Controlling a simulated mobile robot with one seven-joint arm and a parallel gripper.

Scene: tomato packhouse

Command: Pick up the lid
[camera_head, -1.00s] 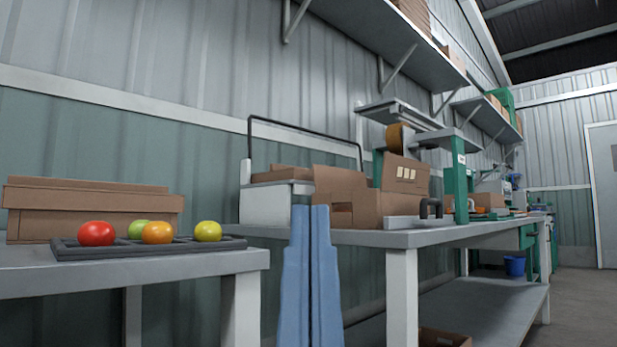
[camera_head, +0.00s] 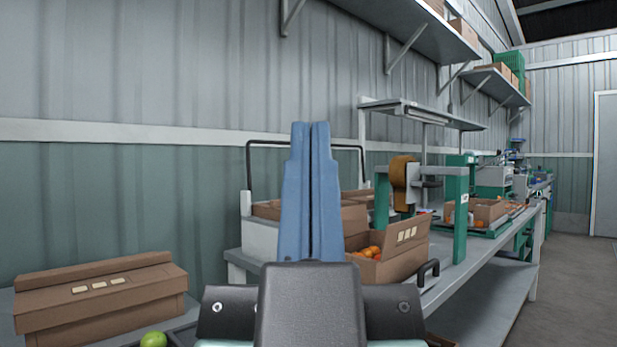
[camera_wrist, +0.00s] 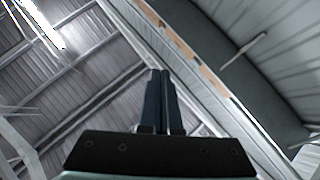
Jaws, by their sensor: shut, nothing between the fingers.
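A brown cardboard piece (camera_head: 95,301) with cream patches along it lies on the grey table at the lower left in the head view. It could be the lid, but I cannot tell it from a closed box. An open cardboard box (camera_head: 383,268) with orange fruit in it stands on the bench right of my gripper, its patched flap tilted up. My gripper (camera_head: 311,126) points upward in the middle of the head view, its blue fingers together and empty. In the wrist view my gripper (camera_wrist: 160,72) is also shut, against the roof. No lid shows there.
A green tomato (camera_head: 153,340) sits in a dark tray at the bottom edge. A green-framed machine (camera_head: 459,209) with a brown roll stands on the long bench. Wall shelves (camera_head: 410,30) hang above. Open floor lies at the right.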

